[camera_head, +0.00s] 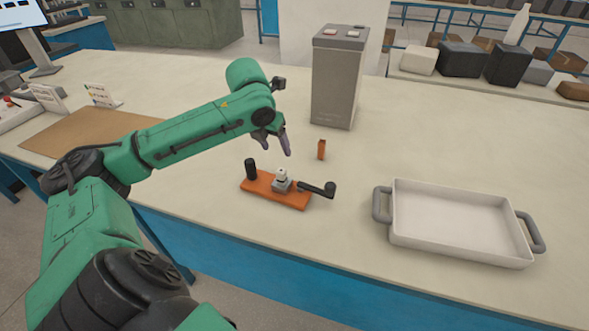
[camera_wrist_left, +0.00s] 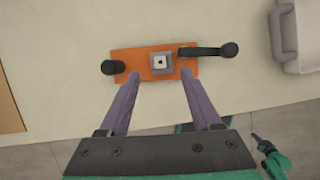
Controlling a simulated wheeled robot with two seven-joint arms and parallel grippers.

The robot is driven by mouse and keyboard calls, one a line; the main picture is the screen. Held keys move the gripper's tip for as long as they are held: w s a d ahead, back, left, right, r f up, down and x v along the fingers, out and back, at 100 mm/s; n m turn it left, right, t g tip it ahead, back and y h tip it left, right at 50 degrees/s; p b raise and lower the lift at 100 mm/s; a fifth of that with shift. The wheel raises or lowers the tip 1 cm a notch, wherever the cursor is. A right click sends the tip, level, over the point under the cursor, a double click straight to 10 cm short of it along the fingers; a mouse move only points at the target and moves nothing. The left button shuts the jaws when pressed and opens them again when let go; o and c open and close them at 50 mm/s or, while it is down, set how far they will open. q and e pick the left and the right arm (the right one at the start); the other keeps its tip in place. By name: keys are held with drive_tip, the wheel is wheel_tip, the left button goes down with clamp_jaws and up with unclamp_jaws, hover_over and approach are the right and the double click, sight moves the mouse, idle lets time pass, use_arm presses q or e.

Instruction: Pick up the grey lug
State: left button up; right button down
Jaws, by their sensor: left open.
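The grey lug (camera_head: 282,184) is a small grey block with a pale top, standing in the middle of an orange base (camera_head: 257,190) on the table. In the left wrist view the grey lug (camera_wrist_left: 158,70) looks square with a dark spot in its centre. My left gripper (camera_head: 276,148) is open and empty above the orange base, pointing down. In the left wrist view its two fingers (camera_wrist_left: 160,76) lie on either side of the lug, seemingly apart from it. Part of what looks like my right arm's end (camera_wrist_left: 262,145) shows small at lower right; its jaws are unclear.
The orange base carries a black post (camera_head: 251,169) at left and a black crank handle (camera_head: 318,188) at right. A small orange block (camera_head: 321,150) stands behind. A tall grey box (camera_head: 337,85) is at the back, a white tray (camera_head: 398,235) at right. Table is clear between.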

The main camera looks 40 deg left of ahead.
sight(281, 171)
use_arm(q)
drive_tip(key=x, duration=0.2)
drive_tip(key=s+x, duration=0.1)
drive_tip(key=x, duration=0.2)
drive_tip(key=p+x, duration=0.1)
drive_tip(key=x, duration=0.1)
drive_tip(key=shift+s+f, duration=0.15)
drive_tip(key=shift+f, duration=0.3)
drive_tip(key=x, duration=0.4)
drive_tip(key=shift+d+f+p, duration=0.1)
drive_tip(key=shift+d+p, duration=0.05)
drive_tip(key=shift+p, duration=0.15)
drive_tip(key=shift+f, duration=0.15)
drive_tip(key=shift+c, duration=0.9)
clamp_jaws()
use_arm(e)
drive_tip(key=s, duration=0.1)
drive_tip(key=s+r, duration=0.1)
drive_tip(key=s, duration=0.2)
drive_tip(key=shift+s+r, duration=0.3)
drive_tip(key=shift+s, duration=0.1)
